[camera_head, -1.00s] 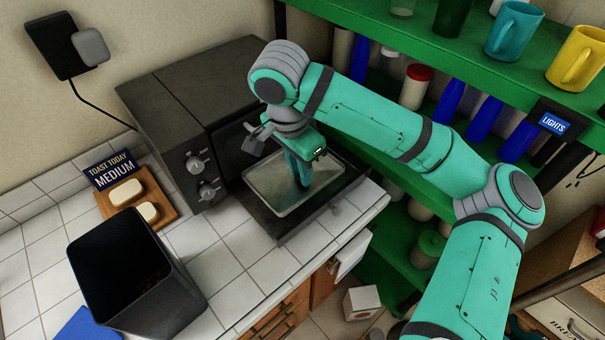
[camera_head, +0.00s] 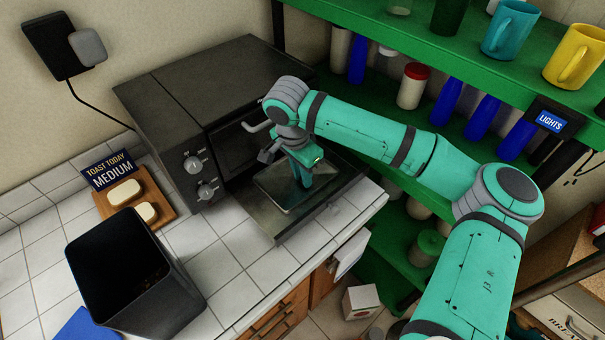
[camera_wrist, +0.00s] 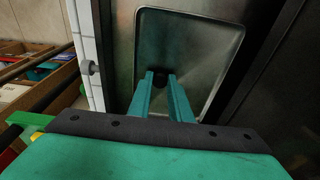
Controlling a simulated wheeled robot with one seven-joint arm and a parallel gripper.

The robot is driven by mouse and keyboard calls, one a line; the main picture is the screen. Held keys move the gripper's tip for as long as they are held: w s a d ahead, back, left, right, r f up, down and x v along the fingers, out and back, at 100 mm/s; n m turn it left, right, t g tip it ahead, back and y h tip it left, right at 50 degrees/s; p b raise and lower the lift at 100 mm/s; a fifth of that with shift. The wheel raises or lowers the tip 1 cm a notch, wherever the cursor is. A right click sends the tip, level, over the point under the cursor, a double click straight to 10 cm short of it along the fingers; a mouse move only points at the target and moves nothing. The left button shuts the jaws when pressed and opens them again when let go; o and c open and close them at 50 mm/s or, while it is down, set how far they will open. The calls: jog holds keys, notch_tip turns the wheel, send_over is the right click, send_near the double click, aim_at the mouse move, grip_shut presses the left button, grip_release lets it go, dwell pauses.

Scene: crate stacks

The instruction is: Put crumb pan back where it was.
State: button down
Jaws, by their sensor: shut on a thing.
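The crumb pan (camera_head: 270,192) is a shallow, dark metallic rectangle with a thin raised rim. It lies low over the opened flat door (camera_head: 338,203) of the dark toaster oven (camera_head: 190,95), its far part toward the oven opening. My gripper (camera_head: 303,184) points down at the pan's near side and partly covers it in the head view. In the wrist view my gripper (camera_wrist: 160,80) is shut on a small dark knob at the pan (camera_wrist: 200,50). I cannot tell how far the pan reaches into the oven.
A black bin (camera_head: 130,270) with faint brownish specks inside stands on the tiled counter. Bread slices (camera_head: 135,200) lie on a wooden board beside a toast sign (camera_head: 107,170). Green shelves (camera_head: 440,45) with mugs and bottles stand close behind my arm.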

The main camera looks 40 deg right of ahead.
aim_at(297, 188)
jog(key=shift+f, duration=0.1)
jog(key=c, duration=1.6)
grip_release()
jog(key=r, duration=0.4)
jog(key=a+r, duration=0.1)
jog(key=r, duration=0.7)
jog(key=shift+s+a+r, duration=0.1)
jog(key=shift+a, duration=0.3)
